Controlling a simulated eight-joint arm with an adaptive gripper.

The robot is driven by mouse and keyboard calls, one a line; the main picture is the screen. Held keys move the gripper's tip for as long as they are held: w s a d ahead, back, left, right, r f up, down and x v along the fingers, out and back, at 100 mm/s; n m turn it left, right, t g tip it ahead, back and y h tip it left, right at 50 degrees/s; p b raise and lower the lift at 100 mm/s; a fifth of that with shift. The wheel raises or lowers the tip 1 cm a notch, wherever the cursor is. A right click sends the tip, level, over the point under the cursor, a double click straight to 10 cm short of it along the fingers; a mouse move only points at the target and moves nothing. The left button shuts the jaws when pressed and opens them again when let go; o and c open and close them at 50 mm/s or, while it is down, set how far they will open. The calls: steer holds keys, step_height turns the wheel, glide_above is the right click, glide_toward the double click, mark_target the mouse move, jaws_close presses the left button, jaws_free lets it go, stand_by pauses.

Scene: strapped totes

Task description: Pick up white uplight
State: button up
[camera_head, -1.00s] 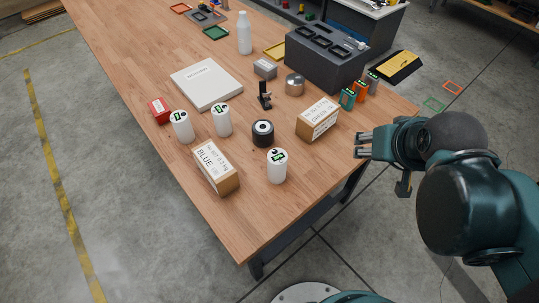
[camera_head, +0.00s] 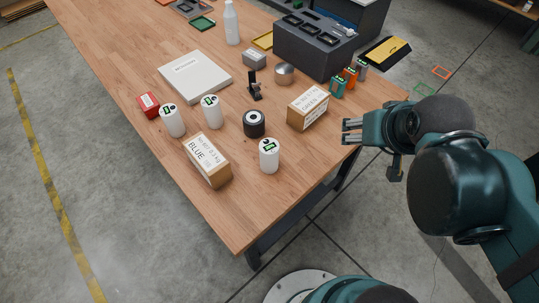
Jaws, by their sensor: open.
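Three white cylinders with dark and green marks on top stand upright on the wooden table: the left one (camera_head: 173,123), the middle one (camera_head: 213,114) and the front one (camera_head: 269,158). I cannot tell which of them, if any, is the white uplight. My gripper (camera_head: 347,132) is open and empty at the table's right edge, with its fingers pointing left. It is right of the front cylinder, apart from it and touching nothing.
A small red box (camera_head: 148,104), a white flat box (camera_head: 195,78) and a dark grey case (camera_head: 309,50) are farther back. The table's front corner is clear.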

steer(key=m+g+y, duration=0.6)
steer(key=m+y, duration=0.7)
steer(key=m, duration=0.4)
glide_toward(275, 146)
steer(key=w+a+f, duration=0.2)
steer(key=a+f, duration=0.1)
steer(key=shift+s+a+r+m+g+y, duration=0.1)
steer(key=shift+s+r+m+g+y, duration=0.35)
steer(key=shift+s+g+y, duration=0.3)
steer(key=shift+w+f, duration=0.1)
steer(key=shift+a, duration=0.15)
steer(key=shift+x, duration=1.2)
steer(key=shift+a+f, duration=0.1)
